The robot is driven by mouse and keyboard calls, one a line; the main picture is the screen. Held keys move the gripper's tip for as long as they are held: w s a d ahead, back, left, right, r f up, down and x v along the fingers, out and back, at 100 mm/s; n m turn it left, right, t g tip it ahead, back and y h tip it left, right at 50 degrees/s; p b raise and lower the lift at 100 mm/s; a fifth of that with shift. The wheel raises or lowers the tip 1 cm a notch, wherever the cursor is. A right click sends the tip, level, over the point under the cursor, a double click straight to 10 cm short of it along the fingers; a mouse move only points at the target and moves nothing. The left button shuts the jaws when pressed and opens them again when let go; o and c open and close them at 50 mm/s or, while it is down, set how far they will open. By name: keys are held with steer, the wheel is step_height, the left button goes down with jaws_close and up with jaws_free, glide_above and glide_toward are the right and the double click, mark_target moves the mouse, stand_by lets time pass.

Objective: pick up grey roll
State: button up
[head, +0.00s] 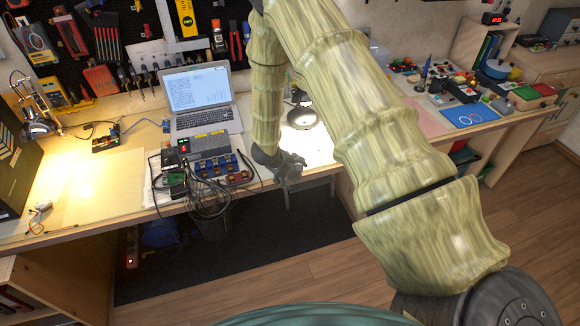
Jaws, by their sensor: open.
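I cannot make out a grey roll in the head view; my arm hides part of the middle of the workbench. My gripper (289,174) hangs at the front edge of the workbench (322,172), just right of a box of electronics. It is small and dark in the picture. It is open, and I see nothing between its fingers.
A laptop (198,97) and an electronics box with cables (217,168) stand left of my gripper. A lamp (301,112) lights the bench behind it. A blue mat (469,114) and small parts lie at right. The bench's left middle is mostly clear.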

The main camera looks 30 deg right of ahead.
mark_target(295, 174)
steer(key=shift+p+x, duration=0.6)
steer(key=shift+x, duration=1.25)
steer(key=shift+d+r, duration=0.1)
steer(key=shift+d, duration=0.1)
steer(key=c, duration=1.2)
